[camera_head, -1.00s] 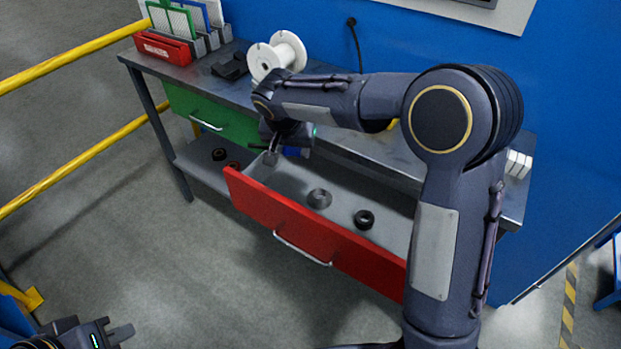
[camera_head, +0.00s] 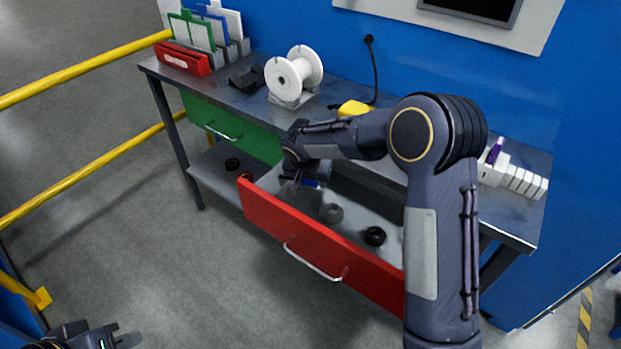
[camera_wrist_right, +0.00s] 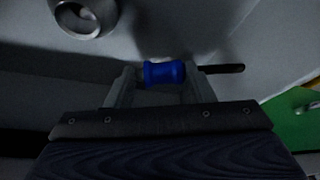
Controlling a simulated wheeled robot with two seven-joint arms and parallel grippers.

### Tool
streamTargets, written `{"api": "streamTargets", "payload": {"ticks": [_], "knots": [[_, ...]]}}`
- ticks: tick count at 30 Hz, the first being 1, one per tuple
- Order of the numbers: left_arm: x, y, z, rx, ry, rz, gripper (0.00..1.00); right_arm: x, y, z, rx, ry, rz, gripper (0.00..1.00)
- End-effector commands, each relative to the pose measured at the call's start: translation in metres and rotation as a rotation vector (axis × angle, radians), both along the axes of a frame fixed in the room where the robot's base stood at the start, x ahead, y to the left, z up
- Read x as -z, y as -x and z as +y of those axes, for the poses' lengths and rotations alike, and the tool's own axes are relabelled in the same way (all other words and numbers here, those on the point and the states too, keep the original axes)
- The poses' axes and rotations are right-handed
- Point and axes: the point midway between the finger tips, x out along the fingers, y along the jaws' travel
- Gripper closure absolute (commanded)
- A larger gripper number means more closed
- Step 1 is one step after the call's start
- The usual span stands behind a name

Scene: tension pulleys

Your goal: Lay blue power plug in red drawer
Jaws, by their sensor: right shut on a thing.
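The red drawer (camera_head: 270,215) is pulled out of the bench, its grey inside open to view. My right gripper (camera_head: 305,184) is inside the drawer opening near its left end, low over the floor. It is shut on the blue power plug (camera_head: 315,183). In the right wrist view the blue plug (camera_wrist_right: 165,73) sits between the two fingers (camera_wrist_right: 160,82), with a dark prong or cable end sticking out to the right. Whether the plug touches the drawer floor cannot be told. My left gripper (camera_head: 118,338) is partly in view at the bottom left, empty, its fingers apart.
A grey ring (camera_head: 331,213) and a black ring (camera_head: 375,236) lie in the drawer, right of the gripper. A green drawer (camera_head: 235,133) is left of it. A white spool (camera_head: 293,75) and a yellow object (camera_head: 355,107) are on the bench top.

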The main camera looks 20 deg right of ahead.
Motion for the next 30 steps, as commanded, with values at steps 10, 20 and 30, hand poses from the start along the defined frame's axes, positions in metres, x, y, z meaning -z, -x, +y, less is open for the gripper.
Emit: {"api": "streamTargets", "payload": {"ticks": [10,20,30], "knots": [[0.008,0.000,0.000,0.000,0.000,0.000,1.00,0.006,0.000,0.000,0.000,-0.001,0.000,0.78],[0.017,0.000,0.000,0.000,0.000,0.000,1.00,0.013,0.000,0.000,-0.001,0.000,0.000,0.78],[0.015,0.000,0.000,0.000,0.000,0.000,1.00,0.012,0.000,0.000,0.000,0.000,0.000,0.30]]}}
